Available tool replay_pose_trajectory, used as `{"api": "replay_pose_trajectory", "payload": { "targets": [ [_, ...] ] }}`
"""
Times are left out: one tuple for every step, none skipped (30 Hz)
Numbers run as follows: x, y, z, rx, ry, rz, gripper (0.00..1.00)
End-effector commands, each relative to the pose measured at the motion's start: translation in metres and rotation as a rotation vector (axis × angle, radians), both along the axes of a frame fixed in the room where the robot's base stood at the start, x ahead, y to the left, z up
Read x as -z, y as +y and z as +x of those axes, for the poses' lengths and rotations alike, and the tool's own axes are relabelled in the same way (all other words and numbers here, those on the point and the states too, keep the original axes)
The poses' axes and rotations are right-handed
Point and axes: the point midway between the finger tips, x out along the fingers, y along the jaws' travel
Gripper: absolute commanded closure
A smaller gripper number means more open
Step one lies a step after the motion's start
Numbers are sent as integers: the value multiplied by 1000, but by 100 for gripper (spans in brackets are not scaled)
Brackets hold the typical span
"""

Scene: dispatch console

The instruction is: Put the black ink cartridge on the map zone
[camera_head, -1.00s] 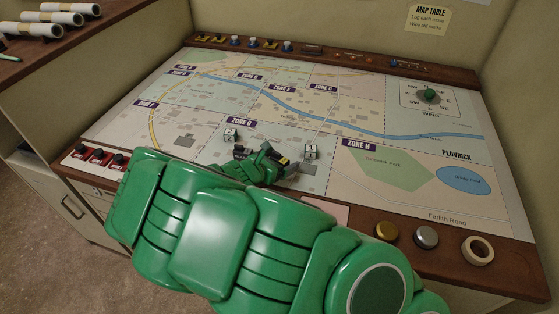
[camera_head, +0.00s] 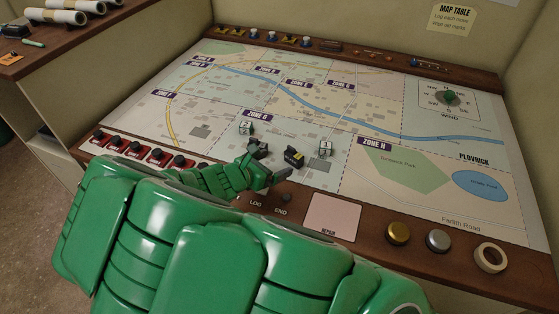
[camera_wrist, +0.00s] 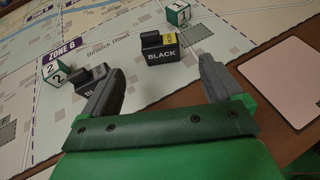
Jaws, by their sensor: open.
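A black ink cartridge (camera_head: 293,157) with a yellow label stands on the map (camera_head: 225,100), in the Zone G part. In the wrist view this cartridge (camera_wrist: 162,52) reads "BLACK" and stands ahead of my fingertips, apart from them. A second dark block (camera_wrist: 92,78) with pale lettering stands to its left, close to my left finger, which partly hides it; I cannot tell whether they touch. My gripper (camera_head: 269,167) is open and empty, low over the map's front edge. It also shows in the wrist view (camera_wrist: 160,78), fingers wide apart.
A white-and-green cube marked 2 (camera_head: 246,128) and another marked 1 (camera_head: 325,148) flank the cartridge. A pink pad (camera_head: 333,217), round buttons (camera_head: 398,233) and a tape roll (camera_head: 490,257) line the front ledge. Red switches (camera_head: 131,149) are at left.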

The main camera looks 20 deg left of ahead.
Motion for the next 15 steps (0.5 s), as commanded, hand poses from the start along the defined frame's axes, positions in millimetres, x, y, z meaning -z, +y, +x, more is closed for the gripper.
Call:
{"api": "replay_pose_trajectory", "payload": {
  "targets": [
    [-2,2,-4,-1,1,1,7],
    [-3,3,-6,-1,0,0,7],
    [-4,4,-8,-1,0,0,7],
    [-5,4,-10,-1,0,0,7],
    [-5,5,-11,-1,0,0,7],
    [-6,5,-12,0,-1,0,7],
    [-6,5,-13,0,-1,0,7],
    [-7,5,-13,0,-1,0,7],
    [-7,5,-14,1,-1,-1,7],
    [-7,5,-14,1,-1,-1,7],
    [-7,5,-14,1,-1,-1,7],
    [-7,5,-14,1,-1,-1,7],
    [-7,6,-14,1,-1,-1,7],
    [-7,5,-14,1,-1,-1,7],
    [-7,5,-14,1,-1,-1,7]
  ]
}}
